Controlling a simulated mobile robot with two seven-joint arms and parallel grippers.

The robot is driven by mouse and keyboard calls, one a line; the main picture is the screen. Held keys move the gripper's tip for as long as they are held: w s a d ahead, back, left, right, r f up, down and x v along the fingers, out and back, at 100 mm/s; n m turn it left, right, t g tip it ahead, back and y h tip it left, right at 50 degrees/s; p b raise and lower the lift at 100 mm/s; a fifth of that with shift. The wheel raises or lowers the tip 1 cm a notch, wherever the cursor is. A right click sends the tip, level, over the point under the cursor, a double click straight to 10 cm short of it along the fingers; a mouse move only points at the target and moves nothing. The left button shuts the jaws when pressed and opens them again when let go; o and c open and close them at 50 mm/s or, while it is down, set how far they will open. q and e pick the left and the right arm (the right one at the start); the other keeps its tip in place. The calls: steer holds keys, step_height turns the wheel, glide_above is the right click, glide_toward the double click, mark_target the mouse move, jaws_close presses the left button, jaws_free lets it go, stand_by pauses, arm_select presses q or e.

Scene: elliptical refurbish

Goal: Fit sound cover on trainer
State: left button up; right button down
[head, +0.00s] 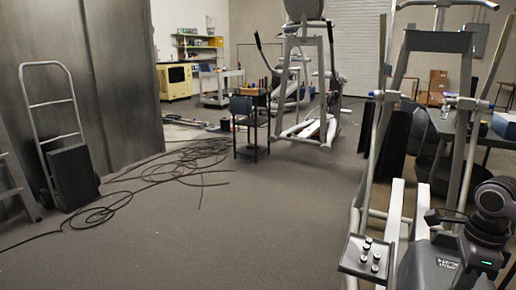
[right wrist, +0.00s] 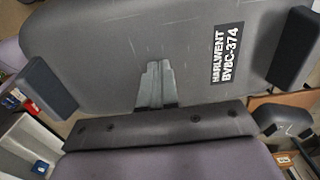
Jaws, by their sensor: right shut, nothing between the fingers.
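The trainer (head: 395,215), an elliptical machine with pale grey rails and uprights, stands close at the right in the head view. A grey panel lettered HARLWENT BV8C-374 (right wrist: 120,60) fills much of the right wrist view. A grey lettered housing (head: 447,268) also shows low on the trainer in the head view. I cannot tell whether this panel is the sound cover or part of the trainer. My right gripper (right wrist: 155,72) is shut and empty, its fingers in front of the panel; contact is unclear. My left gripper is not in view.
A small tray of silver fasteners (head: 366,258) is by the trainer's near end. Loose black cables (head: 175,165) lie on the left floor. A hand truck (head: 62,140) stands by the dark wall. A small black cart (head: 251,125) stands mid-room. The carpet between is clear.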

steer(key=shift+f, duration=0.1)
step_height(320, 180, up, 7)
steer(key=p, duration=0.6)
stand_by(0.3)
